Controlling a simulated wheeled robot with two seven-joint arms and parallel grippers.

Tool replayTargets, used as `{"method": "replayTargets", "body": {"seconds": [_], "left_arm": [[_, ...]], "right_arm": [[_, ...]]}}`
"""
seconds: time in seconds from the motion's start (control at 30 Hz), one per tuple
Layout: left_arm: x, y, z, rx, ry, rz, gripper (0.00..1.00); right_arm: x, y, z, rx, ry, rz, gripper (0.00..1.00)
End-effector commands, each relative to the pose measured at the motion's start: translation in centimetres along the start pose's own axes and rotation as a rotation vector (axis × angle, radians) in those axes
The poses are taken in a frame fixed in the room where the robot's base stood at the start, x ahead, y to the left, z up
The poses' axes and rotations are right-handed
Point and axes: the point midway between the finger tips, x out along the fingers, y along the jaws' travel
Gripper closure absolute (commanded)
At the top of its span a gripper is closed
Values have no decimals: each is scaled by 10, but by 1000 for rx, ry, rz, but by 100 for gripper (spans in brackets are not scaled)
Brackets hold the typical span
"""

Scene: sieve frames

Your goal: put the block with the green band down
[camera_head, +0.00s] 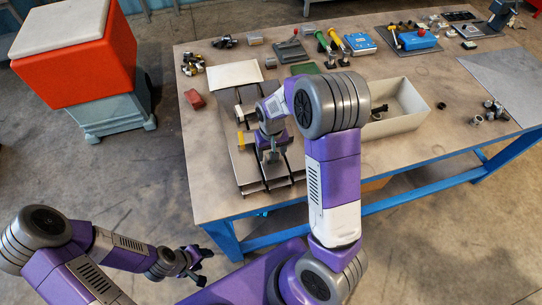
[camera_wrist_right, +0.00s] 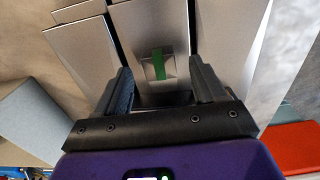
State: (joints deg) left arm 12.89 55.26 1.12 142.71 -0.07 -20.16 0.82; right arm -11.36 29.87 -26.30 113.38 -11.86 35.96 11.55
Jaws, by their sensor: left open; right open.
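The block with the green band (camera_wrist_right: 157,66) is a small grey block in the right wrist view. It sits on a long grey metal strip between raised metal edges. My right gripper (camera_wrist_right: 160,80) is open, with one finger to each side of the block; I cannot tell whether either finger touches it. In the head view my right gripper (camera_head: 272,157) is over the grey metal frames (camera_head: 252,176), and the green-banded block is not clearly visible there. My left gripper (camera_head: 194,264) is open and empty, away from the table at lower left.
A yellow piece (camera_head: 240,140) stands on the frames beside my right gripper. A pale open bin (camera_head: 425,117) is to the right, a red block (camera_head: 195,99) to the left. Tools and small parts lie along the back of the table (camera_head: 460,140).

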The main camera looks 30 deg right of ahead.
Motion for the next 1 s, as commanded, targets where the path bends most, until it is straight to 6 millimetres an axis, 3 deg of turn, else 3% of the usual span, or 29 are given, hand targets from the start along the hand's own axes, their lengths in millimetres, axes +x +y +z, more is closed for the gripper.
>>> {"method": "replayTargets", "body": {"seconds": [0.13,0.4,0.83,1.0], "left_arm": [[0,0,0,0,0,0,49],[0,0,0,0,0,0,49],[0,0,0,0,0,0,49],[0,0,0,0,0,0,49]], "right_arm": [[16,0,0,1,-1,0,30],[19,0,0,0,1,-1,31],[18,0,0,0,1,-1,97],[18,0,0,0,2,-1,100]]}}
